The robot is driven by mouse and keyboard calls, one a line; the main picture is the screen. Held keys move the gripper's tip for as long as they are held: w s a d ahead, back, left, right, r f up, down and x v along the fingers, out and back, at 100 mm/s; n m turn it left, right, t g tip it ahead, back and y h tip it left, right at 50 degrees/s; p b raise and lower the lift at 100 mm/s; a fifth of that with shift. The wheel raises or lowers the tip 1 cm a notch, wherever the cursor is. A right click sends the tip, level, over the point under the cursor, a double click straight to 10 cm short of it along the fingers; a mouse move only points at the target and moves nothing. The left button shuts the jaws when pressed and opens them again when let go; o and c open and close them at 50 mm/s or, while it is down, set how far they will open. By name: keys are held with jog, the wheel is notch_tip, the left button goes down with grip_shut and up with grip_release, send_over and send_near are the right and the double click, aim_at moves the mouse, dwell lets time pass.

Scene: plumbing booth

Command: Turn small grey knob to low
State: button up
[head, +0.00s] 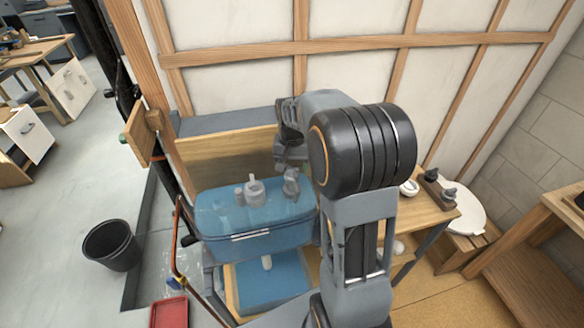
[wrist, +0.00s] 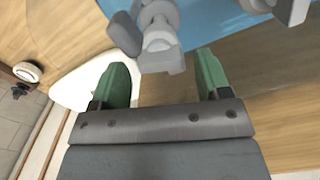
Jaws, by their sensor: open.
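Grey fittings stand on the blue tank lid (head: 222,208) in the head view: a small one (head: 239,196), a round one (head: 255,190) and an upright one (head: 291,186) by my gripper (head: 283,165). In the wrist view, a grey fitting with a knob-like end (wrist: 158,45) lies just beyond my gripper (wrist: 163,70), roughly in line with the gap between its green fingertips. The fingers are apart with nothing between them. I cannot tell for sure which fitting is the small grey knob, and no low marking is readable.
A darker grey piece (wrist: 124,33) and another grey part (wrist: 291,10) flank the fitting in the wrist view. A wooden board (head: 225,152) stands behind the tank. A wooden bench (head: 425,212) is at right; a black bucket (head: 111,245) stands on the left floor.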

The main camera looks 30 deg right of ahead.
jog(key=shift+f, duration=0.65)
jog(key=c, duration=0.9)
